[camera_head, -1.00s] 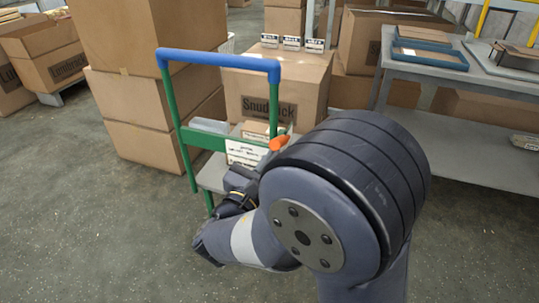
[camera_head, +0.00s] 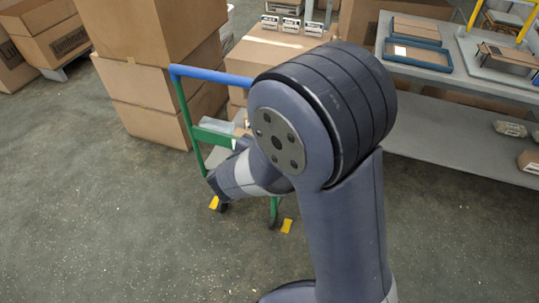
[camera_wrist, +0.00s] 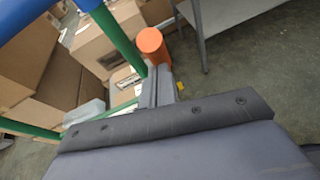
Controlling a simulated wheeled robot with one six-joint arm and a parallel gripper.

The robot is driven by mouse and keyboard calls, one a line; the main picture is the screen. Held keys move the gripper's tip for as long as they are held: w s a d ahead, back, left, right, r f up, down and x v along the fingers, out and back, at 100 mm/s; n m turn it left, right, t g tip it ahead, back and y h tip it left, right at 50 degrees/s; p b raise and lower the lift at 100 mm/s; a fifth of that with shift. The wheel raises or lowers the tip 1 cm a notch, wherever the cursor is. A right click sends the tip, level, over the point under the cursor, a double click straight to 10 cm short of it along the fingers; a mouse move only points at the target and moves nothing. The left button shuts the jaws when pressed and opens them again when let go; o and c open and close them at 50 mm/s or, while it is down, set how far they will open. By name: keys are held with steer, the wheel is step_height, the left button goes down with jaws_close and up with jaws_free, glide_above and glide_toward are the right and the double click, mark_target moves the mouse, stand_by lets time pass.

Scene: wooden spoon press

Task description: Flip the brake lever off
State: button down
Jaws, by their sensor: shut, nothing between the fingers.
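The orange lever grip (camera_wrist: 152,45) shows in the wrist view as a short cylinder just beyond my gripper (camera_wrist: 159,80). My gripper is shut and empty, with its tips close below the grip; I cannot tell whether they touch it. The lever's lower part is hidden behind the fingers. The cart carrying it has a blue top bar (camera_head: 208,75) and green posts (camera_head: 188,115); in the wrist view a green post (camera_wrist: 112,35) runs left of the grip. In the head view my arm hides the lever and my gripper.
Stacked cardboard boxes (camera_head: 150,60) stand left of and behind the cart. A grey shelf table (camera_head: 450,100) with a blue tray (camera_head: 412,57) stands at the right. Yellow pieces (camera_head: 287,226) show near the cart's wheels. The floor at the left is clear.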

steer(key=w+r+g+p, duration=0.1)
steer(key=p, duration=0.2)
steer(key=w+d+r+g+y+p, duration=0.1)
steer(key=p, duration=0.3)
steer(key=shift+w+r+g, duration=0.2)
steer(key=shift+r+g, duration=0.2)
steer(key=shift+w+d+r+g+y+p, duration=0.1)
steer(key=shift+w+d+g+y+p, duration=0.15)
steer(key=shift+w+g+p, duration=0.6)
steer(key=shift+w+d+t+p, duration=0.1)
steer(key=shift+w+t+p, duration=0.15)
steer(key=shift+p, duration=0.6)
